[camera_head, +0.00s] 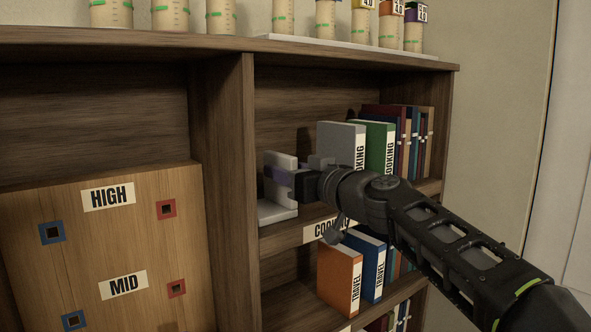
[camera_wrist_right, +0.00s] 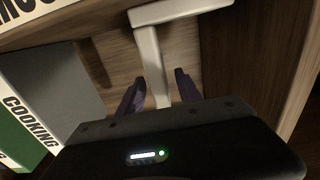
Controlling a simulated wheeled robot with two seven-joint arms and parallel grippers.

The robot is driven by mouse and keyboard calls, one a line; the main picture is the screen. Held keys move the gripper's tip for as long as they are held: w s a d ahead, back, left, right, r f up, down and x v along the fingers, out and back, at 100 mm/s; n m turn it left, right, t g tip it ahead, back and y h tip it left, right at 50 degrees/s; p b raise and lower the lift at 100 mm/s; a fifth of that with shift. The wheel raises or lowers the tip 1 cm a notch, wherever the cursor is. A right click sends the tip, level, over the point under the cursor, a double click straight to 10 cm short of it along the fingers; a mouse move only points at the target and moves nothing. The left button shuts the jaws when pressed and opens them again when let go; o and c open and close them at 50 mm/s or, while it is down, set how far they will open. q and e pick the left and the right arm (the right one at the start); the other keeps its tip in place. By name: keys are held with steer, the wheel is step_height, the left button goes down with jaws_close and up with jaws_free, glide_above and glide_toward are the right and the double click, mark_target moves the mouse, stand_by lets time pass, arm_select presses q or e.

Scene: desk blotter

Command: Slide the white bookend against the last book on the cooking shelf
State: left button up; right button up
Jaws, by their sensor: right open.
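The white bookend (camera_head: 275,210) stands upright near the left end of the cooking shelf, and it also shows in the right wrist view (camera_wrist_right: 152,62). My right gripper (camera_head: 281,174) is at its upright plate. In the right wrist view, the two purple fingers (camera_wrist_right: 160,88) are open on either side of the plate, with gaps showing. The grey cooking book (camera_head: 340,140), also in the right wrist view (camera_wrist_right: 55,85), is nearest the bookend, with bare shelf between them. The green cooking book (camera_head: 377,146) stands beyond it. My left gripper is out of view.
Thinner dark red, blue and tan books (camera_head: 410,135) fill the shelf's right end. A wooden divider (camera_head: 230,180) bounds it on the left. Orange (camera_head: 338,275) and blue (camera_head: 366,262) travel books stand below. Several jars (camera_head: 170,15) line the top. A labelled board (camera_head: 110,250) is at left.

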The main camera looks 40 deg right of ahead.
mark_target(265, 186)
steer(key=shift+w+p, duration=0.4)
steer(key=shift+w, duration=1.6)
steer(key=shift+c, duration=0.3)
jaws_close()
